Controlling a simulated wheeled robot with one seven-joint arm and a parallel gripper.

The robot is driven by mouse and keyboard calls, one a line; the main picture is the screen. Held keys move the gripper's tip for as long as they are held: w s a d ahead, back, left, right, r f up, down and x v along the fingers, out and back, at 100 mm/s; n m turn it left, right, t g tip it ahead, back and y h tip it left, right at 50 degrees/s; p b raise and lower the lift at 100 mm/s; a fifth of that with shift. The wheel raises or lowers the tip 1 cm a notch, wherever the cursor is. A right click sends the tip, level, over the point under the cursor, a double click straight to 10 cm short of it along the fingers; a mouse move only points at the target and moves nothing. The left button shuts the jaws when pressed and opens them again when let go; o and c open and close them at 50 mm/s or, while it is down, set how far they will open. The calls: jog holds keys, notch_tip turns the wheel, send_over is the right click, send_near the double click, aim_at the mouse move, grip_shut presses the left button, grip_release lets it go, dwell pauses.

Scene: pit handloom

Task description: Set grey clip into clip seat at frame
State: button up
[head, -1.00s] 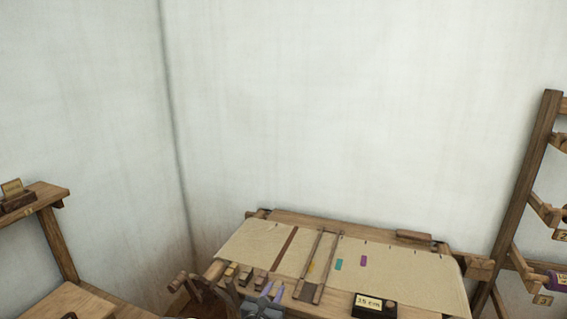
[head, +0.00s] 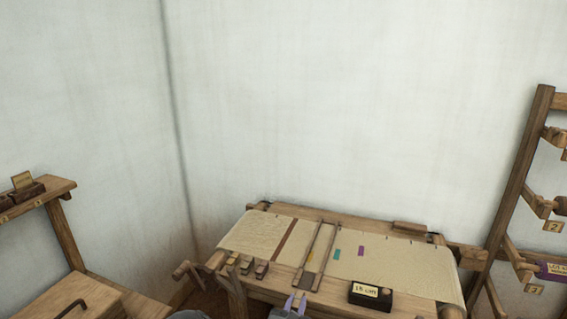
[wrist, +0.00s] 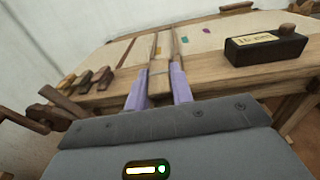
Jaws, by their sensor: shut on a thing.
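My gripper (head: 296,303) is at the bottom of the head view, in front of the loom's front edge. In the wrist view its two purple fingers (wrist: 159,88) point at the loom and are shut on a small dull grey-brown piece (wrist: 158,84), which I take to be the grey clip. The fingers hide much of it. The loom frame (head: 330,291) is wooden with cream cloth (head: 400,262) on it. Two narrow wooden bars (head: 318,255) cross the cloth just beyond my gripper. I cannot make out the clip seat for certain.
Several small blocks, yellow to dark (wrist: 84,79), sit on the loom's front left. A black box labelled 15 cm (head: 371,295) stands right of my gripper. A wooden rack (head: 520,180) is at the right; a shelf (head: 45,198) and bench are left.

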jog(key=s+d+f+n+y+p, duration=0.1)
jog(key=s+d+f+n+y, duration=0.2)
jog(key=s+d+f, duration=0.7)
jog(key=shift+s+d+f+t+y+p, duration=0.2)
jog(key=shift+d+f+t+y+p, duration=0.2)
jog(key=shift+d+y, duration=0.55)
jog(key=shift+a+r, duration=0.1)
jog(key=shift+a, duration=0.15)
jog(key=shift+d, duration=0.15)
